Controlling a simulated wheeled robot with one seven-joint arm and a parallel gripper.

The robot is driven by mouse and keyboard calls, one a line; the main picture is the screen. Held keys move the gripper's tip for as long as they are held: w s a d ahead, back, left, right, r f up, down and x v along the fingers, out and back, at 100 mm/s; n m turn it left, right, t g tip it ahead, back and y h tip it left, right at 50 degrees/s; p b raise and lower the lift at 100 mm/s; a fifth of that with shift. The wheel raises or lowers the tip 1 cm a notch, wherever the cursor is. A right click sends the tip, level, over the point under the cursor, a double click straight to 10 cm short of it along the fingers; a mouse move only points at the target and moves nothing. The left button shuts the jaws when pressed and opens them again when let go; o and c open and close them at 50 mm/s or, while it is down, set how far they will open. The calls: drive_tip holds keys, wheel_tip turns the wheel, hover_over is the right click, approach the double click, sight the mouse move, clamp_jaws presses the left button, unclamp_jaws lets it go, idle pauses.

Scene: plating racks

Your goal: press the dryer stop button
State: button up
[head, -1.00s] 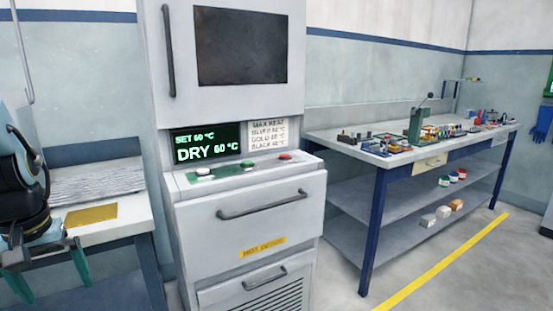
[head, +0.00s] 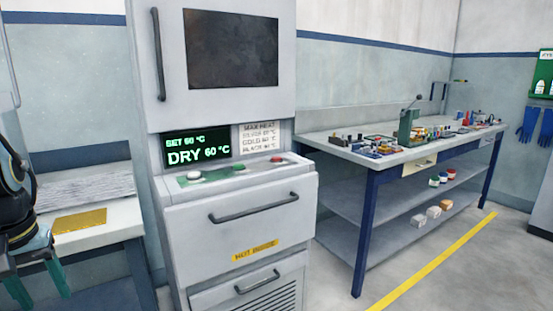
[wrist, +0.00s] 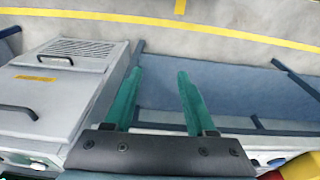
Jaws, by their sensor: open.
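The dryer (head: 240,222) is a grey cabinet with a green-lit display (head: 197,149) reading "SET 60 °C" and "DRY 60 °C". On the ledge below are a red button (head: 277,159) at the right, a green button (head: 240,167) in the middle and a white button (head: 193,175) at the left. No labels on them are legible. My gripper (head: 38,283) is at the lower left, left of the dryer and below the button ledge, touching nothing visible. Its green fingers also show apart and empty in the wrist view (wrist: 158,75), with the dryer front to their left.
A side table (head: 110,222) with a gold plate (head: 79,220) stands left of the dryer, close to my gripper. A blue-legged workbench (head: 330,150) with small items stands at the right. The floor in front of the bench, with a yellow line (head: 430,262), is clear.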

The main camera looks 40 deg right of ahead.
clamp_jaws()
idle(1.1)
